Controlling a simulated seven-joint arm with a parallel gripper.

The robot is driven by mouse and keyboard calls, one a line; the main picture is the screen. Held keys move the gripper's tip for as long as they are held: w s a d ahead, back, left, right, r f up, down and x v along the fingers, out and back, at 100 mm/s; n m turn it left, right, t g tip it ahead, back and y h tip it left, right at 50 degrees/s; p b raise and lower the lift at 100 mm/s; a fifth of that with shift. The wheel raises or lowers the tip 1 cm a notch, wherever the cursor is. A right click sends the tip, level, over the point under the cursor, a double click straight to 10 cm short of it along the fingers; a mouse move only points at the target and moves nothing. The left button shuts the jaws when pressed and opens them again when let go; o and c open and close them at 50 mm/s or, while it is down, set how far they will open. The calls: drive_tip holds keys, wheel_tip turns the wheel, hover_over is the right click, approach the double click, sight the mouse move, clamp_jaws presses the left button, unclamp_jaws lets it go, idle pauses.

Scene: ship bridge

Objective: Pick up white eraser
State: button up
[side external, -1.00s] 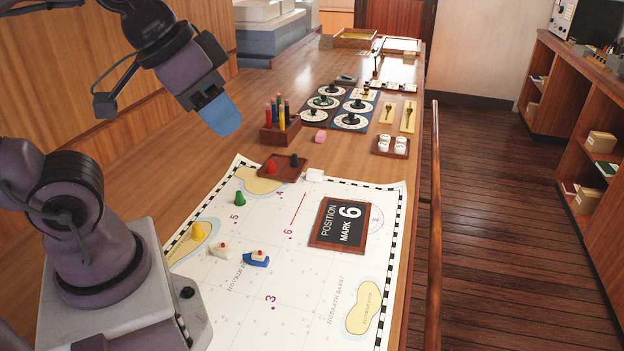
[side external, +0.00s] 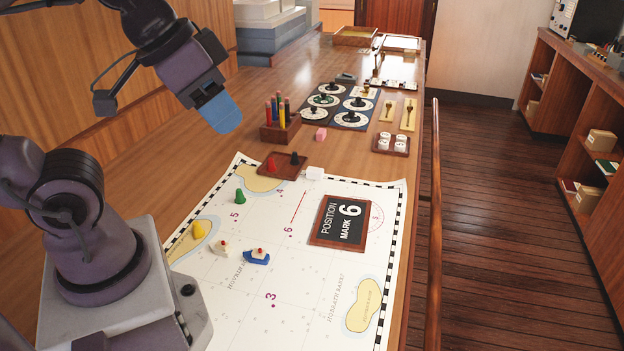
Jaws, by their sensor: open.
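The white eraser (side external: 314,173) is a small white block at the top edge of the chart, just right of the small wooden tray. A pink block (side external: 321,134) lies on the table farther back. My gripper (side external: 226,122) is at the upper left, high above the table and well to the left of the white eraser. Its blue fingertips point down and hold nothing that I can see. The gap between the fingers is hard to see from this side.
The wooden tray (side external: 282,166) holds a red and a black peg. A pencil block (side external: 280,128) stands behind it. The chart (side external: 315,265) carries small boats, green and yellow pegs and a "Position Mark 6" plaque (side external: 340,222). A rail (side external: 436,230) runs along the right edge.

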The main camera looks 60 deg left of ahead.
idle(0.4)
drive_tip(key=o, duration=0.4)
drive_tip(key=shift+c, duration=0.2)
